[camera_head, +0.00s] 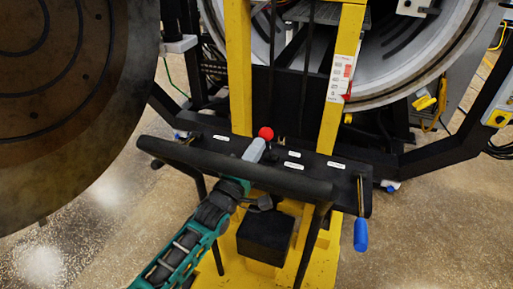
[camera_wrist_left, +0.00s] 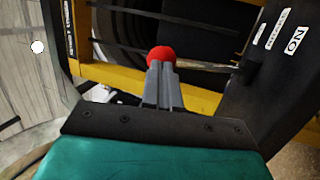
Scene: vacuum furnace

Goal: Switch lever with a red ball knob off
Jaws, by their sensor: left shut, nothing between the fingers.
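The lever's red ball knob (camera_head: 266,133) stands above the black panel of the yellow lift frame in the head view. In the left wrist view the red knob (camera_wrist_left: 161,56) shows just beyond the fingertips. My left gripper (camera_head: 257,147) is shut and empty, with its grey fingertips right by the knob, on its near side. In the left wrist view the closed fingers (camera_wrist_left: 161,72) overlap the lower part of the knob; I cannot tell whether they touch it. My right gripper is not in view.
A black handlebar (camera_head: 235,168) crosses in front of the panel (camera_head: 342,178), close to my left arm. A blue-handled lever (camera_head: 361,232) hangs at the panel's right end. Yellow posts (camera_head: 240,70) rise behind. A large round furnace door (camera_head: 70,90) fills the left.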

